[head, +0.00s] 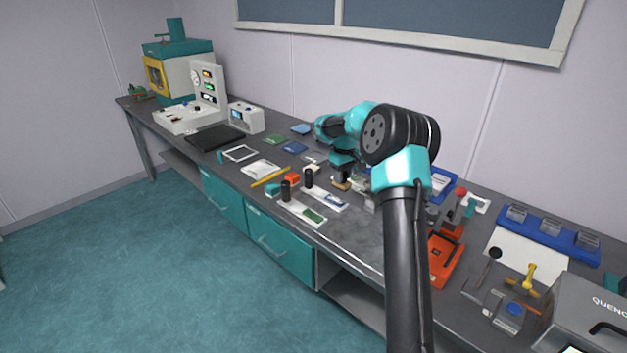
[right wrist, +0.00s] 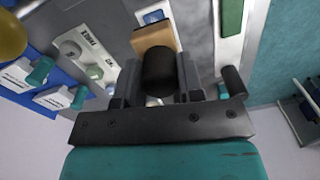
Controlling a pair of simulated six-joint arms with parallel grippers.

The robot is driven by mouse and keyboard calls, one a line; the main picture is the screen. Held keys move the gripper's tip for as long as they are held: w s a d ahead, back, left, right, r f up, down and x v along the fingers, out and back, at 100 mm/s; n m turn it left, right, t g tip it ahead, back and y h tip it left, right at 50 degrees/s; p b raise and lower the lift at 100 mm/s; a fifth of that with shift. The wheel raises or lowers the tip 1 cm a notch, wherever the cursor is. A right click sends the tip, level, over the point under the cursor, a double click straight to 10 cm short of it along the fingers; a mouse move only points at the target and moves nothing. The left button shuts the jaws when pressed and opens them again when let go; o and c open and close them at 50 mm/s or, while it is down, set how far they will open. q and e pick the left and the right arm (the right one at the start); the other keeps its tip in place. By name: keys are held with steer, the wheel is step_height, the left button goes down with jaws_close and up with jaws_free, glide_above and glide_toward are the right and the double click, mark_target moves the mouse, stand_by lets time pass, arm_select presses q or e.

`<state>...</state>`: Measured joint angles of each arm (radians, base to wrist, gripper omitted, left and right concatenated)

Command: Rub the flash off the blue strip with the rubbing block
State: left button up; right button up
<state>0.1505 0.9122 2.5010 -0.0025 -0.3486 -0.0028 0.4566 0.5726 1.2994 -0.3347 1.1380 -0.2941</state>
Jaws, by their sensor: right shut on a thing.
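My right gripper (head: 342,172) is shut on the black handle (right wrist: 159,72) of the rubbing block. The block's tan body (right wrist: 155,39) sticks out past the fingers in the right wrist view and shows in the head view (head: 342,185) just under the gripper. The blue strip (head: 333,200) lies on a white plate in the head view, a little in front of the block. In the right wrist view a blue patch (right wrist: 153,17) shows just beyond the block. I cannot tell whether the block touches anything below. My left gripper is not in view.
A green strip (head: 314,215) lies on the nearer white plate. Black posts (head: 286,190) stand at the plates' left ends. An orange stand (head: 445,260) and a blue rack (head: 549,231) are to the right. The bench's front edge is close to the plates.

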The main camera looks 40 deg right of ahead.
steer(key=shift+d, duration=0.45)
steer(key=shift+f, duration=0.1)
